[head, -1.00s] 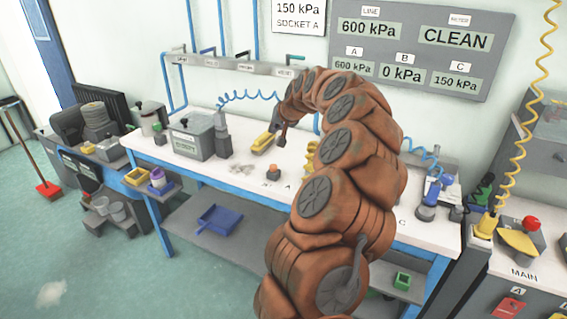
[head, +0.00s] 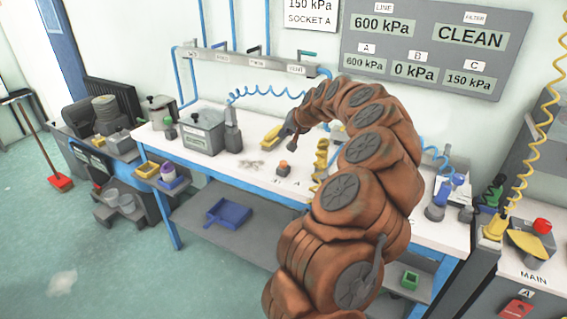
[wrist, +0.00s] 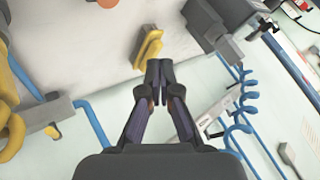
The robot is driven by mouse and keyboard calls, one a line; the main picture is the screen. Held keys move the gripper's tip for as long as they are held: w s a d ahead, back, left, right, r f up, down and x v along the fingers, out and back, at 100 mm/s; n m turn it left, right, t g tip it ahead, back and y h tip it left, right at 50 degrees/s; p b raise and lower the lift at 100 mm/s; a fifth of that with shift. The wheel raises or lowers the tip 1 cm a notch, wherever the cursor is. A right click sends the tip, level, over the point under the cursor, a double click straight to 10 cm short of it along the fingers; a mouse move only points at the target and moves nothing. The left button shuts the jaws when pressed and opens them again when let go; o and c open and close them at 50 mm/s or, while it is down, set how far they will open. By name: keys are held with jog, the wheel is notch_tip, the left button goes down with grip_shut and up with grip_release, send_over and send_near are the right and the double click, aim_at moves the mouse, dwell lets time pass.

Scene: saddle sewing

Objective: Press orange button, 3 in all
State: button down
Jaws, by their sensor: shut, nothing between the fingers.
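The orange button (head: 283,167) sits on a small grey base on the white bench top, in front of the wall panel. In the wrist view what looks like the same button (wrist: 108,3) shows at the top edge, partly cut off. My gripper (head: 289,140) is above the bench, behind the button in the head view and apart from it. In the wrist view my gripper (wrist: 158,68) has its dark fingertips together with nothing between them. My arm hides part of the bench to the right.
A yellow block (head: 271,133) lies beside my gripper, left of it. A grey box (head: 203,132) and small pale pieces (head: 250,164) are further left. A yellow coiled part (head: 319,165) stands right of the button. A gauge board (head: 425,45) hangs behind.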

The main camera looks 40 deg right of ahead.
jog(key=b, duration=0.2)
send_over(284, 163)
notch_tip(284, 163, down, 7)
jog(key=shift+d+r, duration=0.1)
jog(key=shift+d, duration=0.05)
jog(key=shift+f, duration=0.7)
jog(key=shift+f+b, duration=0.1)
jog(key=shift+b, duration=0.3)
dwell(0.5)
jog(key=shift+f+b, duration=0.3)
jog(key=shift+b, duration=0.05)
jog(key=shift+f+b, duration=0.5)
jog(key=shift+f, duration=0.05)
dwell(0.8)
jog(key=shift+r, duration=1.05)
jog(key=shift+r+p, duration=0.3)
jog(key=shift+r, duration=2.2)
